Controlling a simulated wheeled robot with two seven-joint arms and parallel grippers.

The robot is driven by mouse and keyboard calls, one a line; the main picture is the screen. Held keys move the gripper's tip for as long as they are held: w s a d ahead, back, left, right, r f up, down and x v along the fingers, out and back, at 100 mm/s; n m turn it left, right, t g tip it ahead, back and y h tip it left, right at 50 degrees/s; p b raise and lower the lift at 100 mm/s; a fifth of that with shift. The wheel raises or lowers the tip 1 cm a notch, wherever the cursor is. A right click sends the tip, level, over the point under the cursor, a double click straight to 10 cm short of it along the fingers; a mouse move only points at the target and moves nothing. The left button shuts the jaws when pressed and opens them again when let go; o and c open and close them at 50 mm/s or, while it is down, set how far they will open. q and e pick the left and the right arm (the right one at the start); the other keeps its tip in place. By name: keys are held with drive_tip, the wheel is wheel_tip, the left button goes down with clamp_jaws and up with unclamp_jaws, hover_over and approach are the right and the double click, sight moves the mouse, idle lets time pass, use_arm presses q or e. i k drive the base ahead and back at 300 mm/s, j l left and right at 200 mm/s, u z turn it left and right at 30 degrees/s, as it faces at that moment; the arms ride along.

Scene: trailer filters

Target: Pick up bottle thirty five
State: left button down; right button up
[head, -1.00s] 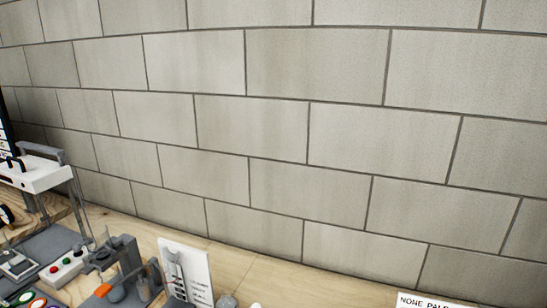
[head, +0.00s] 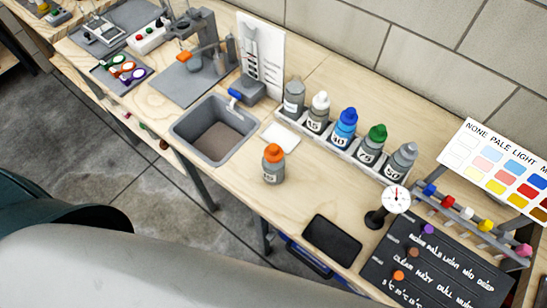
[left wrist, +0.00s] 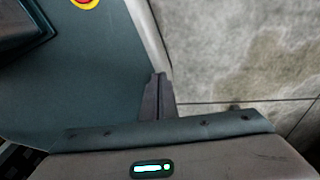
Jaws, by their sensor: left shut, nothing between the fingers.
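An orange-capped bottle (head: 272,171) stands apart, in front of the rack. The number labels are too small to tell surely which is thirty five. My left gripper (left wrist: 159,82) is shut and empty over the floor, away from the bottles. My right gripper is not in view.
A grey sink basin (head: 214,128) lies left of the orange-capped bottle. A dial gauge (head: 396,200), black pad (head: 331,241) and dark label board (head: 440,272) occupy the right side. A color chart (head: 495,170) stands near the block wall.

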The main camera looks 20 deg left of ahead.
sight(272, 173)
drive_tip(key=j+z, duration=0.15)
drive_tip(key=z, duration=0.7)
drive_tip(key=k+j+z, duration=0.25)
drive_tip(key=j+z, duration=0.15)
drive_tip(key=k+j+z, duration=0.3)
drive_tip(key=j+z, duration=0.15)
drive_tip(key=k+j+z, duration=0.1)
drive_tip(key=k+j, duration=0.55)
